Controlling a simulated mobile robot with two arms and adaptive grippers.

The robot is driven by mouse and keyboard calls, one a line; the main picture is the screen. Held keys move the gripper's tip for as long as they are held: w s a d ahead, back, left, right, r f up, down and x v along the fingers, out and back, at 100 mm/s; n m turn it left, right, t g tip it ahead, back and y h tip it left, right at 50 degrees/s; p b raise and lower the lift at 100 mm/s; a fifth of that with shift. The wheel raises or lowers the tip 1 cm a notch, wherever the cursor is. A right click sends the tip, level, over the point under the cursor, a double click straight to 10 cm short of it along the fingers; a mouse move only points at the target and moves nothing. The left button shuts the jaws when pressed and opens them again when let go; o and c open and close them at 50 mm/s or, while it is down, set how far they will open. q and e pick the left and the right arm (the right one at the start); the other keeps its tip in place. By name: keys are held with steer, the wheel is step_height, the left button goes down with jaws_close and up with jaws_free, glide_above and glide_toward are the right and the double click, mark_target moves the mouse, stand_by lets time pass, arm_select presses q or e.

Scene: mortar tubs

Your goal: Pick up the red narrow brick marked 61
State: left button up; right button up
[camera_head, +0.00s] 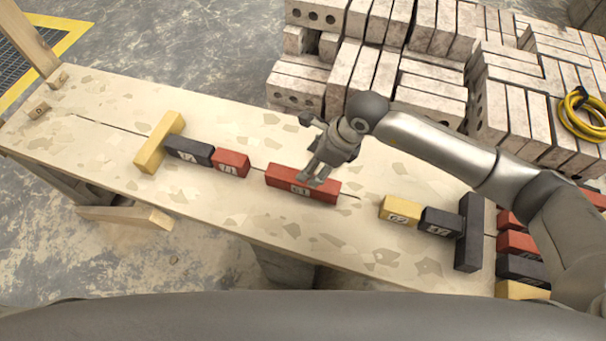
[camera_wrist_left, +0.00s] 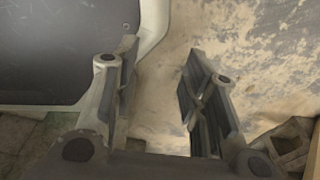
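The red narrow brick marked 61 (camera_head: 284,180) lies on the worktable (camera_head: 90,120), its numbered face toward me, in the middle of the row of bricks. My right gripper (camera_head: 312,180) comes down from behind, with its fingers at the right half of the brick. Whether the fingers have closed on it cannot be made out. The brick rests along the dark line on the tabletop. My left gripper (camera_wrist_left: 160,62) shows only in the left wrist view, open and empty, with its fingers well apart over a pale blotchy surface.
Left of it stand a red brick (camera_head: 230,163), a dark brick (camera_head: 188,150) and a yellow brick (camera_head: 158,143). To the right are a yellow brick (camera_head: 399,211) and dark bricks (camera_head: 440,222). Pale block stacks (camera_head: 430,90) rise behind the table.

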mark_target(309, 179)
steer(key=x, duration=0.3)
steer(key=shift+s+a, duration=0.1)
steer(key=shift+s, duration=0.1)
steer(key=shift+f, duration=0.35)
steer(key=x, duration=0.1)
steer(key=p+x, duration=0.1)
steer(key=x, duration=0.1)
steer(key=shift+s+f, duration=0.1)
steer(key=shift+f, duration=0.2)
steer(key=shift+a+f, duration=0.25)
steer(key=shift+f, duration=0.3)
steer(key=shift+c, duration=0.6)
steer(key=c, duration=0.4)
jaws_close()
arm_select(q)
steer(key=shift+s+r, duration=0.2)
steer(key=shift+s, duration=0.45)
steer(key=shift+s+r, duration=0.2)
steer(key=shift+s, duration=0.4)
arm_select(e)
steer(key=shift+r, duration=0.15)
